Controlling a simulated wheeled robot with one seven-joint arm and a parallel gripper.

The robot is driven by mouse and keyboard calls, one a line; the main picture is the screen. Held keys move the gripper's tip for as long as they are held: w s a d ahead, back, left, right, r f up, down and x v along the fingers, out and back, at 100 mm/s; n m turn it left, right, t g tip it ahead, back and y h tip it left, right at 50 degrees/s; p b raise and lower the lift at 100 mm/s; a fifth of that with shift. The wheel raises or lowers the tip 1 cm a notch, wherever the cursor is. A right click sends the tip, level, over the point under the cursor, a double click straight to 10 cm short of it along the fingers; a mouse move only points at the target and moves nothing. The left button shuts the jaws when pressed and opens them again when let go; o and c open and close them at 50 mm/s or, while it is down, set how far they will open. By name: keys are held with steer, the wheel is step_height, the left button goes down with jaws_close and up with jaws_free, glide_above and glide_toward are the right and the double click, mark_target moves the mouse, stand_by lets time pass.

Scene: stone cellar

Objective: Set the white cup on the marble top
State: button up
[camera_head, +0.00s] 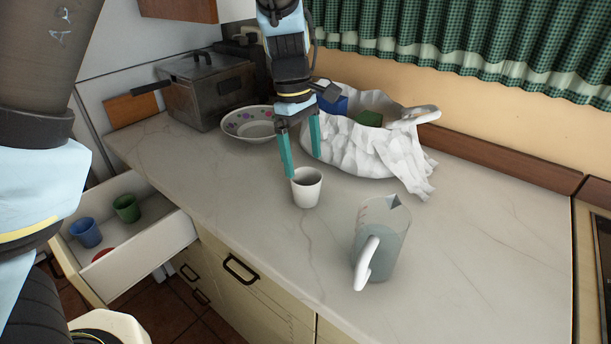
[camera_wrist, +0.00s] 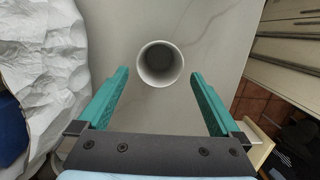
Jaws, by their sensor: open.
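The white cup (camera_head: 306,188) stands upright on the marble top (camera_head: 450,240), near its front edge. From above, in the wrist view, the cup (camera_wrist: 160,64) looks empty and dark inside. My gripper (camera_head: 304,168) is open, with its two green fingers pointing down just behind and above the cup. In the wrist view the gap between the fingertips (camera_wrist: 158,74) lines up with the cup, which sits at and a little beyond the tips. The fingers appear clear of the cup's wall there. Nothing is held.
A clear measuring jug (camera_head: 384,245) stands to the right of the cup. A crumpled white bag (camera_head: 345,148) lies behind it. A patterned bowl (camera_head: 240,130) and a metal pot (camera_head: 205,95) stand at the back left. An open drawer (camera_head: 150,245) holds coloured cups.

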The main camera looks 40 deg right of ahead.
steer(key=r, duration=0.4)
steer(key=w+r, duration=0.1)
steer(key=r, duration=0.1)
steer(key=shift+a+b, duration=0.1)
steer(key=shift+b, duration=0.25)
steer(key=w+a+f, duration=0.2)
steer(key=w+a, duration=0.5)
steer(key=a, duration=0.3)
steer(key=a+f+m+t, duration=0.3)
steer(key=a+m, duration=0.1)
steer(key=a, duration=2.6)
steer(key=shift+a, duration=0.35)
steer(key=shift+w, duration=0.15)
steer(key=shift+c, duration=0.4)
